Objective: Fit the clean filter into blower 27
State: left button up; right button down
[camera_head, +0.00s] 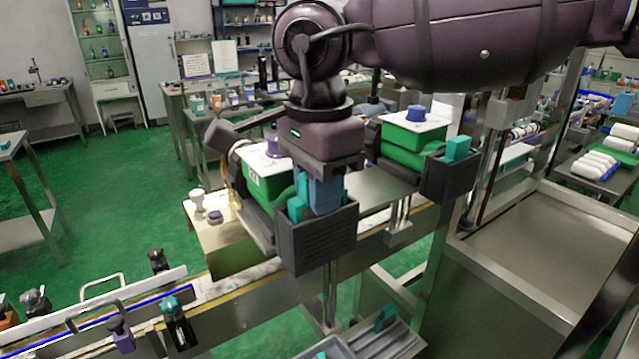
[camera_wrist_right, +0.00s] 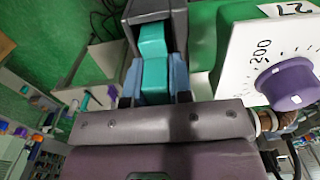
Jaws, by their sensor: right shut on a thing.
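Blower 27 (camera_head: 264,184) is a green box with a white top, a purple knob and a dark grey ribbed holder (camera_head: 322,244) at its front. In the right wrist view its white dial face (camera_wrist_right: 250,50) shows "27" and "200". My right gripper (camera_head: 326,192), with blue fingers, points down at the holder's open top. It is shut on a teal filter (camera_wrist_right: 155,78), which lines up with the dark holder (camera_wrist_right: 157,12). Teal also shows at the holder's left side; how deep the filter sits is hidden. My left gripper is out of view.
A second green blower (camera_head: 408,141) with a blue knob stands to the right, a teal piece (camera_head: 458,148) in its dark holder. A grey tray (camera_head: 395,345) with teal pieces lies below. A conveyor rail (camera_head: 225,288) runs at the left, with small bottles.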

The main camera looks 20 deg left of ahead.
jog(key=shift+s+d+f, duration=0.1)
jog(key=shift+s+f, duration=0.15)
jog(key=shift+f, duration=0.8)
jog(key=c, duration=1.2)
grip_release()
jog(key=shift+o, duration=1.3)
jog(key=shift+w+a+f, duration=0.1)
jog(key=shift+a, duration=0.1)
jog(key=shift+d+b, duration=0.1)
jog(key=shift+b, duration=0.2)
jog(key=r, duration=1.2)
jog(key=shift+w, duration=0.2)
jog(key=shift+r, duration=0.5)
